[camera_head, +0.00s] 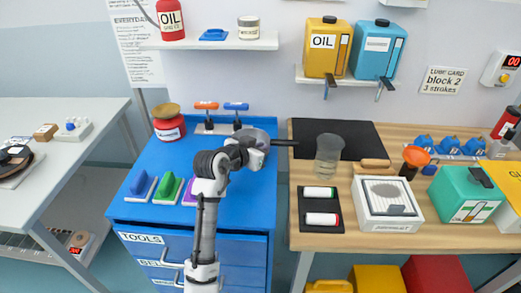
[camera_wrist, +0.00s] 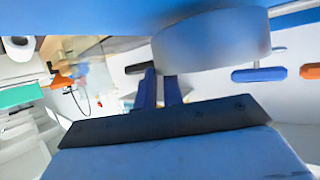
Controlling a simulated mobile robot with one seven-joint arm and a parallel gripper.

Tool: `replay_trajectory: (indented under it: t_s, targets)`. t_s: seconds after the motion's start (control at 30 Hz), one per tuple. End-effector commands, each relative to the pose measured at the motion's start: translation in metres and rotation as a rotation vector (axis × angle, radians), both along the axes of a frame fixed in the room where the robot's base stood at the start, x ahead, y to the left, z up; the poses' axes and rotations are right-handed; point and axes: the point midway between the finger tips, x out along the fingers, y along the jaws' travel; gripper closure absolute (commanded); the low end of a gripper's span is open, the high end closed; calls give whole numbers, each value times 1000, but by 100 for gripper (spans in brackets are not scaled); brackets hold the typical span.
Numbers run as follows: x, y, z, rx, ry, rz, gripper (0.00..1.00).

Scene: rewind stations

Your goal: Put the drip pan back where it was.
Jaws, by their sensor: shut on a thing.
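The drip pan (camera_head: 262,134) is a round grey pan at the back right of the blue cabinet top (camera_head: 160,160). A black handle (camera_head: 284,142) points right from it, towards the wooden bench. My gripper (camera_head: 254,150) is shut on the pan from the front and partly hides it. In the wrist view the pan's grey wall (camera_wrist: 212,48) fills the upper middle, close to my gripper's fingers (camera_wrist: 160,92). The exact grip point is hidden. I cannot tell whether the pan touches the cabinet top.
A black mat (camera_head: 302,132) lies on the wooden bench (camera_head: 440,213) with a clear beaker (camera_head: 328,156) at its front. A red jar (camera_head: 168,125) and an orange-and-blue handled tool stand (camera_head: 215,127) are on the cabinet. Colored blocks (camera_head: 168,188) line its front.

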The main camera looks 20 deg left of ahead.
Motion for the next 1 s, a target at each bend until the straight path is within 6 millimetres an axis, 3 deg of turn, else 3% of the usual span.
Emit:
replay_trajectory:
  t_s: [0.1, 0.4, 0.43, 0.57, 0.9, 1.0]
  targets:
    - [0, 0, -12, -2, -1, 2, 100]
    - [0, 0, -15, -1, -2, 0, 100]
    - [0, 0, -14, -1, -1, 0, 87]
    - [0, 0, -14, -1, -1, 0, 70]
    - [0, 0, -11, 0, 0, 0, 69]
    - [-9, 3, -10, 0, -3, 1, 69]
